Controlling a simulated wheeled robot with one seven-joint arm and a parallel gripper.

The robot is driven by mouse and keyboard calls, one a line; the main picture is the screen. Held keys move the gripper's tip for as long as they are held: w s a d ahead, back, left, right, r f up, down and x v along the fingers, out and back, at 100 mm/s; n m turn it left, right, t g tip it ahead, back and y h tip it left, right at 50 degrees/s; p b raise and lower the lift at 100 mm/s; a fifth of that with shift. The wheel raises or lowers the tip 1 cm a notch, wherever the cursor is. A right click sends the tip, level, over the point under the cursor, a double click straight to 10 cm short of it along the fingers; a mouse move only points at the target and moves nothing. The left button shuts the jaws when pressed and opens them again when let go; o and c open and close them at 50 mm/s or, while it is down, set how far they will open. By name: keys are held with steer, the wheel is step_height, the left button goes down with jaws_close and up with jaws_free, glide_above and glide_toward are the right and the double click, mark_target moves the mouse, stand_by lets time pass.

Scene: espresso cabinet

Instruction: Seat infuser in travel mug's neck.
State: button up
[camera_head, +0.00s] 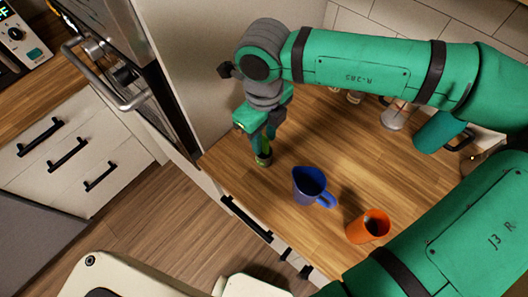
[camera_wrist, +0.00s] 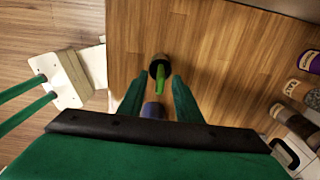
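A dark round piece with a bright green upright stem (camera_wrist: 159,74), which looks like the infuser, stands on the wooden counter. In the head view its dark body (camera_head: 263,159) shows just below my gripper (camera_head: 264,142). My gripper points down with its fingers apart, one on each side of the stem in the wrist view, with gaps showing; no grasp is visible. An orange cup (camera_head: 369,226), perhaps the travel mug, stands upright near the counter's front edge. A blue jug (camera_head: 309,184) with a handle stands between them; I cannot tell which vessel is the travel mug.
The wooden counter (camera_head: 312,128) has bare room behind the jug. Several jars (camera_wrist: 298,91) stand along the back. A tall cabinet (camera_head: 190,70) bounds the counter on the left. The front edge drops to drawers with black handles (camera_head: 247,216).

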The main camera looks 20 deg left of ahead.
steer(key=shift+f, duration=0.3)
steer(key=shift+c, duration=0.3)
jaws_close()
steer(key=shift+r, duration=0.15)
